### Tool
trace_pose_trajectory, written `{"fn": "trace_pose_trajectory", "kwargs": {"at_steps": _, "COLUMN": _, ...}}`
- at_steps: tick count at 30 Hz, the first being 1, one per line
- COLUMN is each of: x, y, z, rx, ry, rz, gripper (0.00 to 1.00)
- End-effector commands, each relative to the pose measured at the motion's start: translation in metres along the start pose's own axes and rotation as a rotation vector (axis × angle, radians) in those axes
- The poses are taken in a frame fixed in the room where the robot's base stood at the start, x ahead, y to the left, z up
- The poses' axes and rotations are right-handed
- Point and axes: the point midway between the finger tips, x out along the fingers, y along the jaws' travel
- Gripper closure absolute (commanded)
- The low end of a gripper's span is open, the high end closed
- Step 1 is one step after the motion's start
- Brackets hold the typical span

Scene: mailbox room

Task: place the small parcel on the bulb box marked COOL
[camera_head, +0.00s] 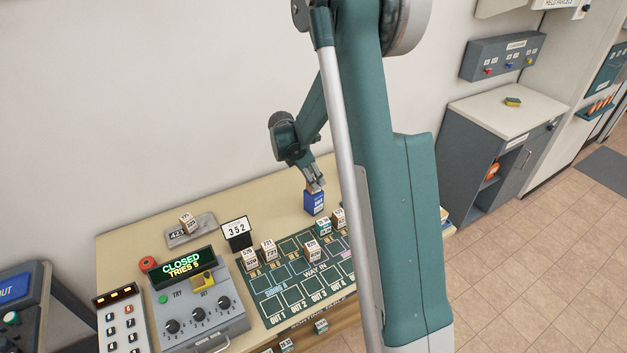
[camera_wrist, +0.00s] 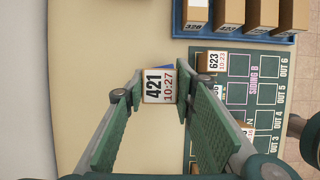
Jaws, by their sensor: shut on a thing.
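My gripper (camera_head: 316,187) points down over the beige table, and its fingers are shut on the small parcel (camera_wrist: 159,86). The parcel's white label reads 421 and 10:27 in the wrist view. Directly below it is a blue box (camera_head: 314,204), standing upright on the table beyond the green mat; its white lettering is too small to read surely. The parcel is mostly hidden by the fingers in the head view. I cannot tell whether parcel and box touch.
A green sorting mat (camera_head: 262,276) with several small labelled parcels lies near the blue box. A grey console (camera_head: 200,312) reads CLOSED, TRIES 5. A blue rack (camera_wrist: 200,34) holds several brown boxes. The table left of the blue box is clear.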

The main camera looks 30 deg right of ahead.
Motion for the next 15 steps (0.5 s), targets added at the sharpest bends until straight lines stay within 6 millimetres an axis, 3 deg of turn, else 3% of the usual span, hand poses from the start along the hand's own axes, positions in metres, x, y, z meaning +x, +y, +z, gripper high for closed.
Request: {"fn": "trace_pose_trajectory", "kwargs": {"at_steps": 15, "x": 0.0058, "y": 0.0000, "z": -0.0024, "rx": 0.000, "ry": 0.000, "rz": 0.000, "gripper": 0.86}}
